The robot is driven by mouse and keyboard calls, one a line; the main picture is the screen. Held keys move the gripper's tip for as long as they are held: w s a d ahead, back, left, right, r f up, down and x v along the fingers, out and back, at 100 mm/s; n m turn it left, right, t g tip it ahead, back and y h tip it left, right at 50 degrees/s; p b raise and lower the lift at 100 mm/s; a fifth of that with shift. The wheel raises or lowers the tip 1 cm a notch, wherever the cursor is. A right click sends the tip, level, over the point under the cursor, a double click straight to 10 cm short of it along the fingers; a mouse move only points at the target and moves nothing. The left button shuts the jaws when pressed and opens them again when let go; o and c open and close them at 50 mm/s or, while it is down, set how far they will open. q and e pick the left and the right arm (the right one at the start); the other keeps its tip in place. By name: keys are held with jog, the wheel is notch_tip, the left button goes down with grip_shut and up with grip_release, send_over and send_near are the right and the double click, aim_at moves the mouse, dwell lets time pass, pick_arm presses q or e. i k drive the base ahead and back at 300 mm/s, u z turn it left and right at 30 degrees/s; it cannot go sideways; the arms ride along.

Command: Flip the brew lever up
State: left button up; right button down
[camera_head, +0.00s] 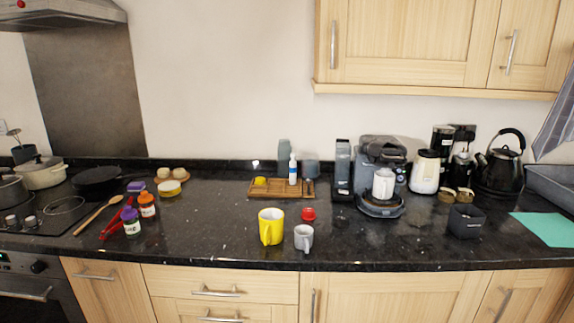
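The dark grey coffee machine (380,149) stands on the black granite counter, right of the middle and against the wall. A light grey cup or jug (383,184) is at its front, above the round base. The brew lever is too small to make out, so I cannot tell whether it is up or down. Neither of my grippers shows in the head view.
A yellow mug (271,227), a grey mug (303,237) and a red item (309,214) stand left of the machine. A black box (466,222), white appliance (425,172) and black kettle (502,165) are right. Cupboards (420,45) hang above. Counter before the machine is clear.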

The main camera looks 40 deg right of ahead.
aim_at(389, 149)
jog(key=u, duration=1)
jog(key=k, duration=1.55)
jog(key=z, duration=1.95)
jog(key=i, duration=0.4)
